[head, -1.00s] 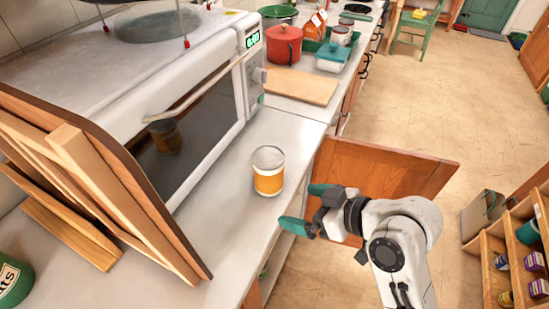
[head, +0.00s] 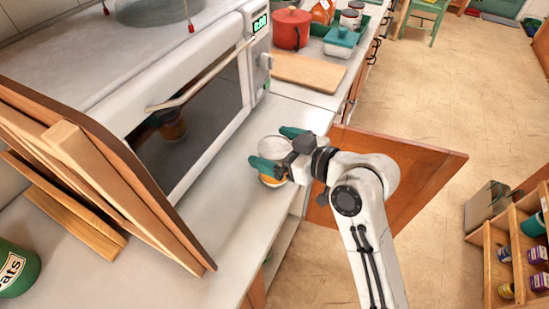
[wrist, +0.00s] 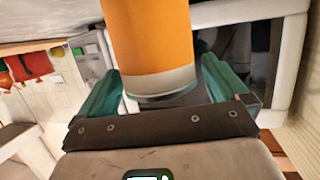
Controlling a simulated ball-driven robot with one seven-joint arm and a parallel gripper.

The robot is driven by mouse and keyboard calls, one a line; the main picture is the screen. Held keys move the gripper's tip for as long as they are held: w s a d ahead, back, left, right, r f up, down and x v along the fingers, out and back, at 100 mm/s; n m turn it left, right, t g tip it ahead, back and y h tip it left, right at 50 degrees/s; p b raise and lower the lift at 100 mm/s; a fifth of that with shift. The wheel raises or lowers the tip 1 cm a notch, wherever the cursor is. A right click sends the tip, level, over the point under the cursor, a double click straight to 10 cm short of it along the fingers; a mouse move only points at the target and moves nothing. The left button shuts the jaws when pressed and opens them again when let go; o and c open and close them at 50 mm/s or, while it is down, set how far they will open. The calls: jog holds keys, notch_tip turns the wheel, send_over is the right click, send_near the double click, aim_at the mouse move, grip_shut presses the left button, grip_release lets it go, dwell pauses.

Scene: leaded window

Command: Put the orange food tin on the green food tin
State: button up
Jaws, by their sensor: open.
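The orange tin (head: 271,181), with a white top band and pale lid, stands upright on the counter in front of the microwave. My gripper (head: 279,151) is at the tin, its teal fingers open on either side; they partly hide it in the head view. In the wrist view, the orange tin (wrist: 150,38) lies between the open fingers (wrist: 162,82); I cannot tell whether either finger touches it. A green tin (head: 17,270) with pale lettering stands at the left edge of the head view, partly cut off.
The white microwave (head: 200,110) stands close behind the orange tin. Wooden boards (head: 110,185) lean at the left, between the tins. An open cabinet door (head: 420,175) juts out below the counter. Bare counter (head: 215,240) lies in front of the boards.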

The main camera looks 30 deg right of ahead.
jog(key=shift+x, duration=1.2)
jog(key=shift+d, duration=0.1)
jog(key=c, duration=1.3)
jog(key=shift+r, duration=0.1)
jog(key=shift+c, duration=0.7)
